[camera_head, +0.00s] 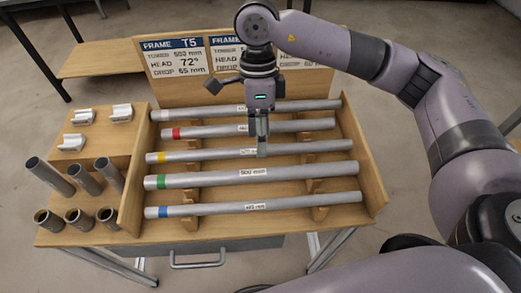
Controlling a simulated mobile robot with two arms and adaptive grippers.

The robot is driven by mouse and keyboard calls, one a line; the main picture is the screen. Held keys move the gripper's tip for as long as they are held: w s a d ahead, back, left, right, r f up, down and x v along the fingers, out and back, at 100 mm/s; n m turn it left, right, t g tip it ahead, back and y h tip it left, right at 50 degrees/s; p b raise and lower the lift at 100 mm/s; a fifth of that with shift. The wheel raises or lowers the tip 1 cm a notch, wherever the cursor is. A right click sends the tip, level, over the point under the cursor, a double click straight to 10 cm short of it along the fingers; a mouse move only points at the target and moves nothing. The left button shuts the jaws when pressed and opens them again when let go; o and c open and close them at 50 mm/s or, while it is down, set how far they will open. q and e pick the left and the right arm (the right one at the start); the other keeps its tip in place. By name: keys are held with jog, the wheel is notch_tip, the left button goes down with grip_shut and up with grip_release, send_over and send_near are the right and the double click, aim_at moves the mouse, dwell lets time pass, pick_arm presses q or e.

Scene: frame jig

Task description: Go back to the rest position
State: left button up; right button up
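My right arm reaches in from the right, and its gripper (262,150) points down over the middle of the wooden tube rack (374,190). Its fingers are seen edge-on, so I cannot tell whether they are open or shut. The fingertips overlap the yellow-banded tube (300,147) in the picture; I cannot tell whether they touch it. The red-banded tube (305,126) lies behind it. The green-banded tube (310,171) and blue-banded tube (320,199) lie in front. A white-banded tube (320,105) is at the back. My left gripper is not in view.
A frame sign (180,57) stands behind the rack, partly hidden by my arm. White clamp pieces (83,116) and several short tube sockets (83,178) sit on the left. A drawer handle (198,263) is at the front. Another table (100,59) stands back left.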

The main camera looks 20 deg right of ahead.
jog(key=shift+r, duration=0.4)
